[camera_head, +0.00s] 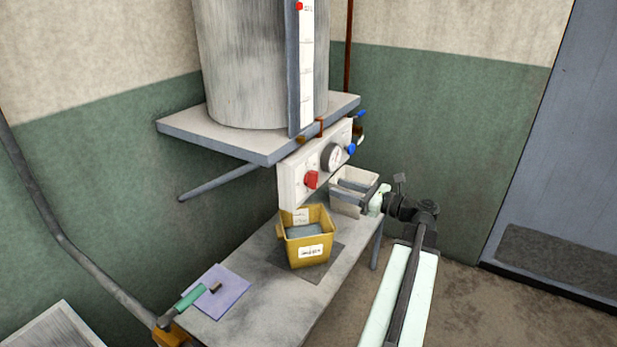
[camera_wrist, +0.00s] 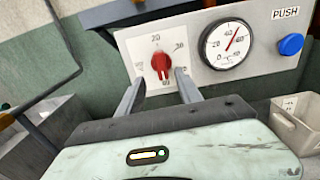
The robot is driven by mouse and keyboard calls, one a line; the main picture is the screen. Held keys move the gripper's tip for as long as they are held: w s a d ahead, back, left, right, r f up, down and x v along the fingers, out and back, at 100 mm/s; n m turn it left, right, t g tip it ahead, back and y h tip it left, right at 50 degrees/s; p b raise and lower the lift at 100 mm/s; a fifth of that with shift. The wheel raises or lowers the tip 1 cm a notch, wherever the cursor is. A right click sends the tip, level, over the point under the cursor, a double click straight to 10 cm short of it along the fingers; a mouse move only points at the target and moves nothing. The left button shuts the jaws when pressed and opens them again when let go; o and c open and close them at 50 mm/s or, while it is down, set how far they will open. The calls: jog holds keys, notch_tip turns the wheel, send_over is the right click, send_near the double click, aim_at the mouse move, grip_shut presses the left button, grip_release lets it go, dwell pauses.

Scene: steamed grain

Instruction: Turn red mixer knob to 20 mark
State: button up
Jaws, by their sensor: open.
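The red mixer knob (camera_head: 311,180) sits on a white control panel (camera_head: 291,188) under the shelf. In the wrist view the red knob (camera_wrist: 160,63) stands just ahead of my gripper (camera_wrist: 157,82), roughly between and beyond the fingertips. A 20 mark (camera_wrist: 155,37) is printed above the knob and a 30 mark (camera_wrist: 180,47) to its upper right. A small light mark shows low on the knob; I cannot tell exactly which number it points at. My gripper (camera_head: 336,187) is open and empty, with the fingers apart from each other. I cannot see contact with the knob.
A round gauge (camera_wrist: 227,44) and a blue push button (camera_wrist: 291,44) are right of the knob. A yellow bin (camera_head: 307,254) and a pale bin (camera_head: 345,203) stand below the panel. A large metal tank (camera_head: 245,70) stands on the shelf (camera_head: 215,138) above.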

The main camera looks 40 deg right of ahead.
aim_at(317, 180)
jog(key=x, duration=0.7)
jog(key=shift+w+r, duration=0.1)
jog(key=shift+w, duration=0.3)
grip_shut()
